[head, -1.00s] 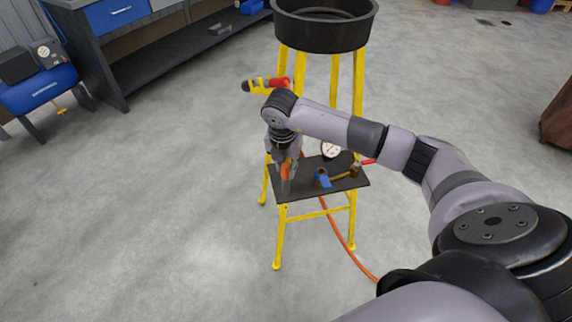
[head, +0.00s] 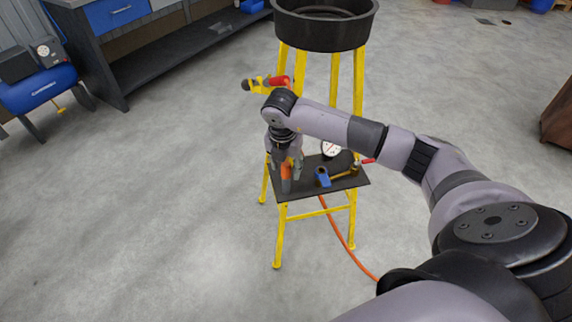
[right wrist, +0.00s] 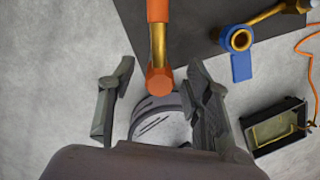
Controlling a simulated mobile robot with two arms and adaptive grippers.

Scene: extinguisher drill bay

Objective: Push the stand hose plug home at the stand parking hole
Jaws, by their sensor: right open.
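My right gripper (head: 286,166) is over the left end of the dark shelf (head: 309,192) on the yellow stand (head: 279,236). Its jaws are open, with a finger on each side in the right wrist view (right wrist: 160,76). An orange and brass plug-like piece (right wrist: 158,42) lies between the fingertips, not clasped. Its orange part also shows in the head view (head: 286,171), upright at the shelf. I take it for the stand hose plug. The parking hole is hidden, so I cannot tell how deep the plug sits. My left gripper is not in view.
A blue-collared brass fitting (head: 322,178) sits on the shelf to the right, with a round gauge (head: 331,149) behind. A black basin (head: 325,28) tops the stand. An orange hose (head: 343,240) runs down to the floor. The floor left of the stand is clear.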

